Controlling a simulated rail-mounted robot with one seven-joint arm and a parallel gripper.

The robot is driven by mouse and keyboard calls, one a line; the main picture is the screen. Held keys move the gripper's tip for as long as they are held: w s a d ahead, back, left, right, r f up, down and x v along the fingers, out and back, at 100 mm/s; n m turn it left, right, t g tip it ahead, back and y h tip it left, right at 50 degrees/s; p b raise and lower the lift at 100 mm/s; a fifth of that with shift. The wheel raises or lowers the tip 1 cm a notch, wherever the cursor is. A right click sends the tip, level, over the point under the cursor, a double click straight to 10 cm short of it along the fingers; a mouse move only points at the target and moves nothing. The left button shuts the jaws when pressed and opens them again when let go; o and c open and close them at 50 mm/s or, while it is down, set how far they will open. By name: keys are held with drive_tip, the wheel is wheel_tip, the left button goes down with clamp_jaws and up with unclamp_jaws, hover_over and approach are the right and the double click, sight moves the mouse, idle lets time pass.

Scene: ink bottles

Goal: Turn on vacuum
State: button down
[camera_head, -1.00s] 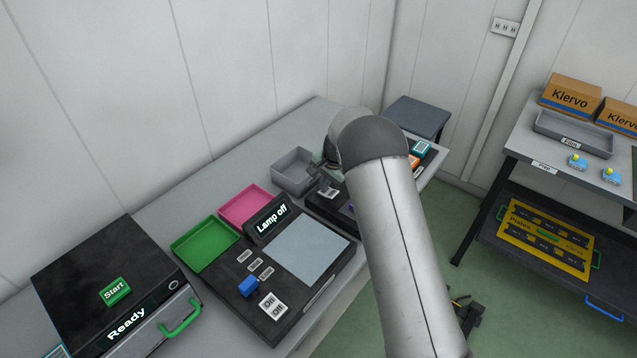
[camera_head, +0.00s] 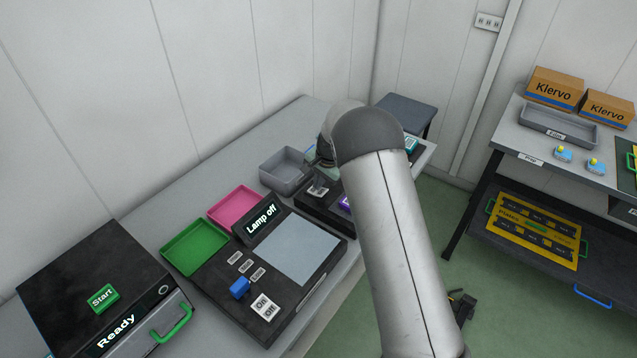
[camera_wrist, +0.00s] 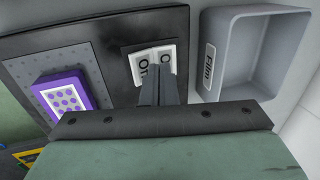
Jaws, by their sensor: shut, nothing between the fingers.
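A white rocker switch (camera_wrist: 147,62) sits on a black panel (camera_wrist: 105,30) in the wrist view. Its lettering is partly hidden by my fingers, so I cannot tell which side is pressed. My gripper (camera_wrist: 158,72) is shut and empty, with its tips over the switch's near edge; I cannot tell whether they touch. The same panel (camera_head: 310,203) shows in the head view, mostly behind my arm. A purple block with a dotted white face (camera_wrist: 65,97) rests on a grey perforated plate (camera_wrist: 40,72) on that panel; its purple edge shows in the head view (camera_head: 346,203).
A grey tray labelled Film (camera_wrist: 214,80) stands right beside the panel. In the head view, a lamp panel reading "Lamp off" (camera_head: 262,218) has its own On/Off switch (camera_head: 265,306). Pink (camera_head: 238,206) and green trays (camera_head: 195,246) and a black "Ready" machine (camera_head: 95,275) stand further left.

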drive_tip(key=w+a+b+v, duration=0.1)
drive_tip(key=a+v, duration=0.1)
drive_tip(key=v, duration=1.1)
drive_tip(key=shift+w+a+r, duration=0.2)
drive_tip(key=shift+w+r, duration=0.2)
drive_tip(key=shift+r, duration=0.05)
drive_tip(key=s+d+r+n, duration=0.1)
drive_tip(key=s+d+r, duration=0.25)
drive_tip(key=s, duration=0.35)
drive_tip(key=s+d+r+n, duration=0.1)
drive_tip(key=s+d+r, duration=0.1)
drive_tip(key=s+d, duration=0.35)
drive_tip(key=s+d+r+n, duration=0.1)
drive_tip(key=s+d+r, duration=0.15)
drive_tip(key=s, duration=0.55)
drive_tip(key=s+d+f+n+h, duration=0.1)
drive_tip(key=s+d+f+n, duration=0.1)
drive_tip(key=s, duration=0.8)
drive_tip(key=s+d+f+n+h, duration=0.1)
drive_tip(key=s+n, duration=0.1)
drive_tip(key=s, duration=0.9)
drive_tip(key=shift+s+d+f+g, duration=0.3)
drive_tip(key=shift+d+f+g, duration=0.1)
